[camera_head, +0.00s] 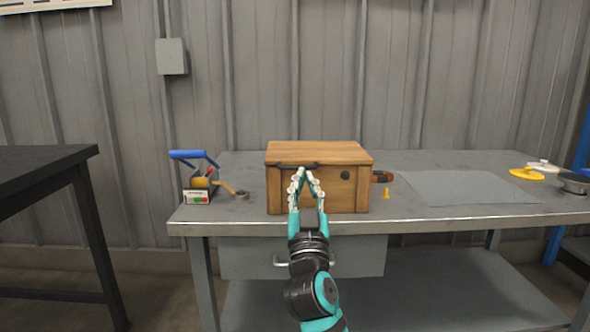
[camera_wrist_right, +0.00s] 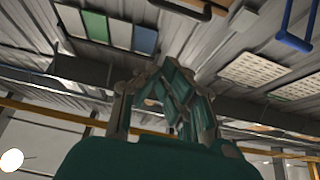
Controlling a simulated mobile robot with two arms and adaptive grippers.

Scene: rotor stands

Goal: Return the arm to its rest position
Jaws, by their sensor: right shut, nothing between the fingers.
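My right gripper (camera_head: 304,176) is in front of the wooden box (camera_head: 345,198) on the grey workbench in the head view. Its fingers point up and close together at the tips, with nothing between them. The fingertips overlap the dark handle (camera_head: 284,165) on the box front; I cannot tell whether they touch it. In the right wrist view the gripper (camera_wrist_right: 168,75) points up toward the ceiling, and its fingers are empty. My left gripper is not in view.
The grey workbench (camera_head: 450,221) carries a blue-handled device (camera_head: 196,180) at left, and a grey mat (camera_head: 450,188), yellow disc (camera_head: 526,174) and dark bowl (camera_head: 573,183) at right. A small yellow piece (camera_head: 386,192) lies beside the box. A black table (camera_head: 40,160) stands at far left.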

